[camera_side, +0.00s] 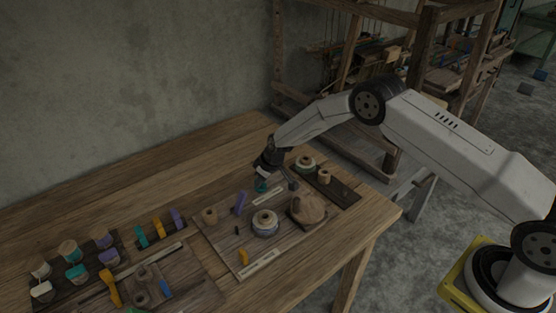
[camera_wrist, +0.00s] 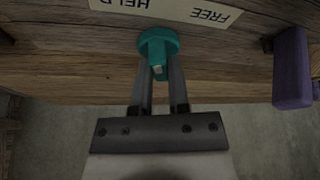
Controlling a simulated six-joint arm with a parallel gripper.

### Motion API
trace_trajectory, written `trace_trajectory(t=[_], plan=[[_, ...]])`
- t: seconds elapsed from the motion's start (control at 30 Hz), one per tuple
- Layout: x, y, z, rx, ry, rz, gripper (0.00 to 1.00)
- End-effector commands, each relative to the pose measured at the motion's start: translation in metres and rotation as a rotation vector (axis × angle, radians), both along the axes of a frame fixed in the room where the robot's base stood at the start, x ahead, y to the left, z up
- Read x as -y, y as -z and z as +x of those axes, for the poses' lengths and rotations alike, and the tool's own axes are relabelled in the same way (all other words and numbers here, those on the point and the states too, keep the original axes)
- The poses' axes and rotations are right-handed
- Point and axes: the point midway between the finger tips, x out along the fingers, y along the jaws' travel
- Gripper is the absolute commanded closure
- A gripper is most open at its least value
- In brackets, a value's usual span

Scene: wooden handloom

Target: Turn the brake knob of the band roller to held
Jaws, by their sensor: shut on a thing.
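The brake knob (camera_wrist: 158,41) is teal and round, and stands at the edge of the label strip (camera_wrist: 185,10) in the wrist view. A small pale mark shows on the knob's near side, between my fingers. My gripper (camera_wrist: 157,78) is shut on the knob, one finger on each side. In the side view my gripper (camera_side: 263,174) reaches down to the teal knob (camera_side: 262,187) on the wooden board. I cannot tell for sure which word the knob points to.
A purple block (camera_wrist: 292,68) stands right of the knob in the wrist view. Several coloured pieces fill the left of the table.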

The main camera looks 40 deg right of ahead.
Motion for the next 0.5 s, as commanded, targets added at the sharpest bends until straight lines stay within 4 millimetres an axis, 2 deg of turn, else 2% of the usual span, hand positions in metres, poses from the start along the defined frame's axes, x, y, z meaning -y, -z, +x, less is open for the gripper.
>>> trace_trajectory(t=[0.5], plan=[[0.0012, -0.0007, 0.0011, 0.001, -0.256, 0.000, 1.00]])
